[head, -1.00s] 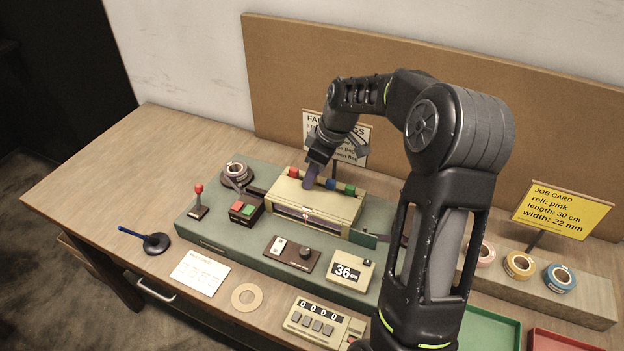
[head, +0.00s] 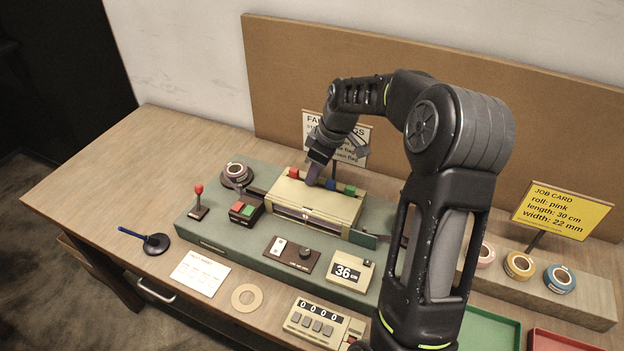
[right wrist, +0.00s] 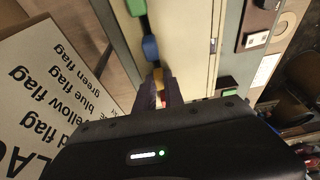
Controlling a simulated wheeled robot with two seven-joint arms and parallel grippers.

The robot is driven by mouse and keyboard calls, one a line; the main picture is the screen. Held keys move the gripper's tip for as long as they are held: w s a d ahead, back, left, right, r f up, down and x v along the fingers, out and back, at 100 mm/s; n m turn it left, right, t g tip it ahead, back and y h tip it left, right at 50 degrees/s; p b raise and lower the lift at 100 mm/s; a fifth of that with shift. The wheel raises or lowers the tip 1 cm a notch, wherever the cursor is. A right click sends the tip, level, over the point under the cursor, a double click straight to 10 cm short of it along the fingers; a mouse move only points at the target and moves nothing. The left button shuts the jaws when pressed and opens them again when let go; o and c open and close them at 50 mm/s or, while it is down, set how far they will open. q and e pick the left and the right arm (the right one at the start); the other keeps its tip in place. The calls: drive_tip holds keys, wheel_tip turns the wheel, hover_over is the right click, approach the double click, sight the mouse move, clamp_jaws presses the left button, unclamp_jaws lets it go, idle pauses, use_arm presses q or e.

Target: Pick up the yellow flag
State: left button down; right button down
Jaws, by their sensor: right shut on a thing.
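The yellow flag (right wrist: 158,76) shows as a small patch of yellow at my right gripper's fingertips in the right wrist view. In the head view the fingers hide it. My right gripper (head: 314,174) reaches down to the top back edge of the cream box and is shut on the yellow flag. A red flag (head: 293,172) is on one side of the fingers. A blue flag (head: 331,184) and a green flag (head: 350,190) are on the other. My left gripper is not in view.
The cream box (head: 315,207) stands on a green machine base. A fault flags sign (head: 355,135) stands close behind my gripper.

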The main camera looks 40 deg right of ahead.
wheel_tip(320, 180, up, 10)
drive_tip(key=p, duration=0.5)
drive_tip(key=shift+p, duration=0.3)
idle(0.3)
